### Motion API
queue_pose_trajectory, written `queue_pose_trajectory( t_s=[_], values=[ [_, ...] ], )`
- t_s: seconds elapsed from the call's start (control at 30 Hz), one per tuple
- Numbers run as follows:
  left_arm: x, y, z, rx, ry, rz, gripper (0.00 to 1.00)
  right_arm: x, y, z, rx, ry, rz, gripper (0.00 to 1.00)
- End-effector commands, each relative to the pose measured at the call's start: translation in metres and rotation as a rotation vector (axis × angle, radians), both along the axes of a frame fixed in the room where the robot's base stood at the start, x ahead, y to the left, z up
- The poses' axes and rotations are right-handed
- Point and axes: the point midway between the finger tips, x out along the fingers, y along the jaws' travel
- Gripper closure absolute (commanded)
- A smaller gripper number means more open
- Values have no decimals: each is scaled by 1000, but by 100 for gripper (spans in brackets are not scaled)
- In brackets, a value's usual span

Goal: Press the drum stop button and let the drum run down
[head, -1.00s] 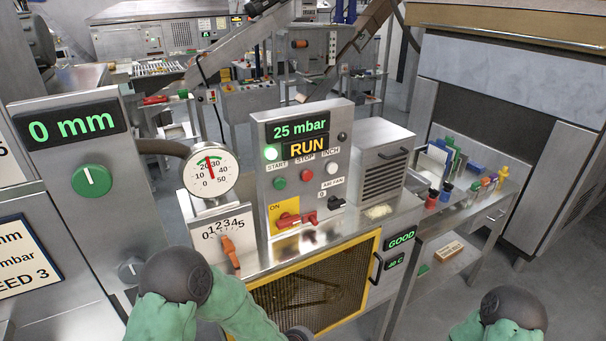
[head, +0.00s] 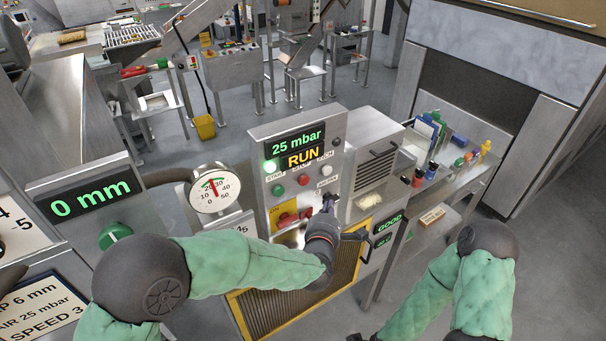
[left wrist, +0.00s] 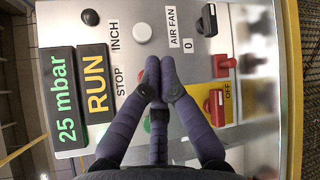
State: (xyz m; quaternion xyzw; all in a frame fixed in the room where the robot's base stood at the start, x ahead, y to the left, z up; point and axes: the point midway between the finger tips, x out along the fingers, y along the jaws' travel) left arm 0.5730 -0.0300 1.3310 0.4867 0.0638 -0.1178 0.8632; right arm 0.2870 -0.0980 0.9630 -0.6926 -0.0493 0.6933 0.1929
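In the head view the control panel (head: 255,150) reads "25 mbar" and "RUN", with a green lamp lit. The red stop button (head: 303,179) sits between the green start button (head: 278,190) and the white inch button (head: 327,170). My left gripper (head: 328,203) is in front of the panel, below and right of the stop button. In the left wrist view its fingertips (left wrist: 159,65) are together, with nothing seen between them. Contact with the panel cannot be told. My right gripper is out of view.
An air fan knob (left wrist: 207,20) and a red-handled switch (left wrist: 214,108) sit close to my left fingers. A yellow-framed mesh guard (head: 300,310) is below the panel. A gauge (head: 213,190) stands left. A bench (head: 455,185) with bottles is at right.

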Motion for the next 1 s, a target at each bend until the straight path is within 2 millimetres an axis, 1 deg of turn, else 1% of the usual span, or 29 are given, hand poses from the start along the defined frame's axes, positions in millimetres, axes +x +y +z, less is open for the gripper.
queue_pose_trajectory(
  t_s=[0.27,0.43,0.87,1.0],
  values=[
    [0,1,-1,1,1,0,100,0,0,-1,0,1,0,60],
    [6,5,-2,2,3,1,100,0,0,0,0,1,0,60],
    [48,36,-1,3,3,2,100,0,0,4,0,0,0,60],
    [60,44,-4,1,0,1,100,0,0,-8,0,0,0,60]
  ],
)
